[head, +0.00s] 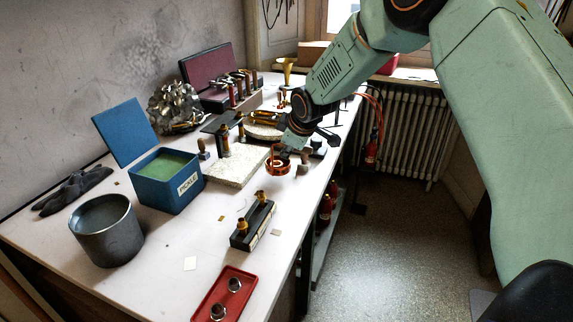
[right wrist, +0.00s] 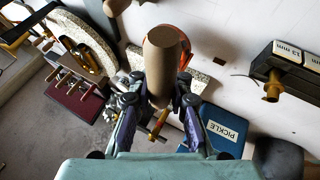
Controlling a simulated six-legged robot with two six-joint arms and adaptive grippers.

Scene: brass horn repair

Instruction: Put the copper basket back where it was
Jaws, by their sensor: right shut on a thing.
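The copper basket (head: 277,166) shows as a small orange-copper ring just below my right gripper (head: 285,150) in the head view, near the right corner of a pale slab. I cannot tell whether it touches the table. In the right wrist view, my gripper (right wrist: 158,90) is shut around a brown cylinder (right wrist: 162,60), which looks like the basket's handle. A copper-coloured curve (right wrist: 184,54) shows behind it. The blue pickle box (head: 168,185) stands open to the left, with green inside; it also shows in the right wrist view (right wrist: 222,125). My left gripper is not in view.
The pale slab (head: 238,166) lies between the box and basket. A black gauge block (head: 253,226) with brass pegs, a grey pot (head: 106,231) and a red tray (head: 226,296) stand nearer. Tools and a dark red case (head: 208,69) crowd the back. The table's right edge is close to the basket.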

